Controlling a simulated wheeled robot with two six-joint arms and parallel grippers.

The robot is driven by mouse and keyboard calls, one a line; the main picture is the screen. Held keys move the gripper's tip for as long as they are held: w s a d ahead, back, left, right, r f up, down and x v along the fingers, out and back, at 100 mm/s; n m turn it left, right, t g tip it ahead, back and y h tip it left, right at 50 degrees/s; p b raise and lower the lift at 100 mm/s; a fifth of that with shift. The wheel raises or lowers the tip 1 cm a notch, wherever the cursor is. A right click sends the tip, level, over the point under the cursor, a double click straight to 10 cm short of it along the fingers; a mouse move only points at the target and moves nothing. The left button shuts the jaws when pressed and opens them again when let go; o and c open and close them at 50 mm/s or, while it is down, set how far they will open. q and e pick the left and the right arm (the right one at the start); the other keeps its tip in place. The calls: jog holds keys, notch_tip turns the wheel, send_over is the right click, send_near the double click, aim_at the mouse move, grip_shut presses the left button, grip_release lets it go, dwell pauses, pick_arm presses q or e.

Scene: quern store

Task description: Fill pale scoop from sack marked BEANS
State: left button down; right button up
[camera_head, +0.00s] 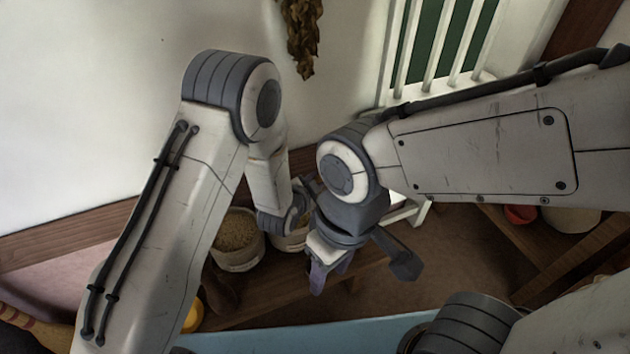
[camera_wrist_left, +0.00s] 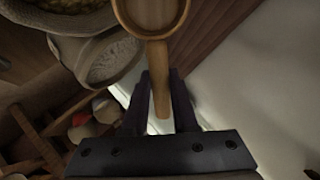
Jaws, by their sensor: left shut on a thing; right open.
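A light-brown wooden scoop (camera_wrist_left: 152,14) shows at the top of the left wrist view, its handle between the fingers of my left gripper (camera_wrist_left: 160,80). The visible part of its bowl looks empty. My left gripper is mostly hidden behind my right arm in the head view. An open sack (camera_head: 238,262) of grainy tan contents stands on a wooden bench. A second sack (camera_head: 291,243) beside it is partly covered by my left wrist. No sack marking is readable. In the left wrist view an open sack (camera_wrist_left: 128,62) lies left of the scoop. My right gripper (camera_head: 328,278) is open and empty, above the bench.
The bench (camera_head: 290,290) runs along the wall. A yellow object (camera_head: 194,316) sits at lower left, and a red container (camera_head: 520,214) at right. A white barred frame (camera_head: 440,50) stands behind. A dried bunch (camera_head: 301,40) hangs on the wall. A light-blue surface (camera_head: 300,340) lies in front.

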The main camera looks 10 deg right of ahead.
pick_arm(q)
jog(key=shift+f+b, duration=1.7)
jog(key=shift+f, duration=0.75)
jog(key=shift+s+a+r, duration=0.2)
jog(key=shift+s+a, duration=0.05)
jog(key=shift+s, duration=0.35)
jog(key=g+y+p, duration=0.1)
jog(key=p, duration=0.2)
jog(key=f+g+p, duration=0.1)
jog(key=g+p, duration=0.1)
jog(key=p, duration=0.2)
jog(key=shift+w+g+y, duration=0.2)
jog(key=shift+g+y, duration=0.1)
jog(key=shift+y, duration=0.1)
jog(key=g+p, duration=0.1)
jog(key=y+p, duration=0.1)
jog(key=shift+w+d+g+p, duration=0.25)
jog(key=shift+w+g+p, duration=0.1)
jog(key=shift+w+g, duration=0.05)
jog(key=shift+w+d+g+y+p, duration=0.15)
jog(key=shift+w+g+y+p, duration=0.15)
jog(key=shift+g+p, duration=0.25)
jog(key=shift+w+d+r+g+y+p, duration=0.15)
jog(key=shift+r+g+y+p, duration=0.45)
jog(key=shift+r+g+p, duration=0.9)
jog(key=shift+w+r+g+y+p, duration=0.15)
jog(key=shift+r+g+y+p, duration=0.65)
jog(key=shift+p, duration=1.05)
